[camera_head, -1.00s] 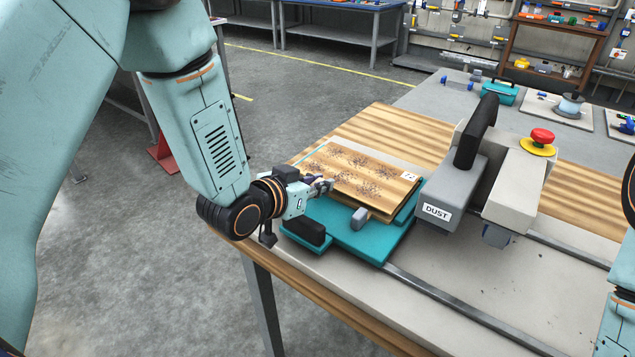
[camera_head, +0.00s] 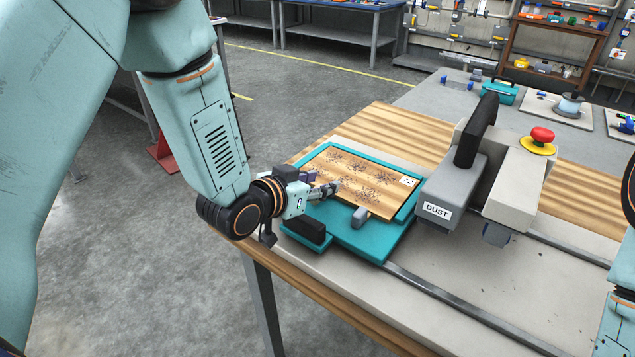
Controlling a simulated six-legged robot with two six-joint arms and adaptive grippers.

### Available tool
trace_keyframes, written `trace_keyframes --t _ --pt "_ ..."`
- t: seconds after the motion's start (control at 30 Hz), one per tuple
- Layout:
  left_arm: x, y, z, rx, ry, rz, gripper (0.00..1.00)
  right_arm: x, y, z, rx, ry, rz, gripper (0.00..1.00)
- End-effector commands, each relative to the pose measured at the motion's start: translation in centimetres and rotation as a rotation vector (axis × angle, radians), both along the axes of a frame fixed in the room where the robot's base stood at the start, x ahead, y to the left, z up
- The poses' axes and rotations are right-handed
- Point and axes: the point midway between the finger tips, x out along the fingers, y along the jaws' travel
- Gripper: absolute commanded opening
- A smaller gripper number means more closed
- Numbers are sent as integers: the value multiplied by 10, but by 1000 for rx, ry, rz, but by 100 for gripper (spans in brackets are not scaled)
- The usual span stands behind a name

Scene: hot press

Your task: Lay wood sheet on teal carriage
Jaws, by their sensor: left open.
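The wood sheet (camera_head: 362,178), light brown with dark speckled marks and a small white label at its right corner, lies flat on the teal carriage (camera_head: 377,239). A teal border shows along the sheet's far, right and near edges. My left gripper (camera_head: 332,189) is open at the sheet's left near edge, its fingers close to that edge; whether they touch it I cannot tell. My right arm (camera_head: 615,325) shows only in part at the right edge, and its gripper is out of view.
A grey press head marked DUST (camera_head: 440,200) with a black handle (camera_head: 476,131) and a red button (camera_head: 542,136) stands just right of the carriage. A metal rail (camera_head: 460,308) runs along the table.

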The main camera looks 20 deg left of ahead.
Motion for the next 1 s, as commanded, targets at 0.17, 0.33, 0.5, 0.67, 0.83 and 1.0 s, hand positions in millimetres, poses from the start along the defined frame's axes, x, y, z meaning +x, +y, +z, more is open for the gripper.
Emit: trace_keyframes --t 0.17,0.33,0.5,0.67,0.83,1.0 --pt "-4 2 2 0 1 1 42 0 0 0 0 0 0 40" --pt "-26 10 12 -5 2 3 42 0 0 0 0 0 0 40" --pt "-49 18 22 -4 1 3 42 0 0 0 0 0 0 40" --pt "-60 23 27 -2 0 2 42 0 0 0 0 0 0 40" --pt "-65 24 29 -1 0 0 42 0 0 0 0 0 0 40" --pt "-66 24 29 0 0 0 42 0 0 0 0 0 0 40"
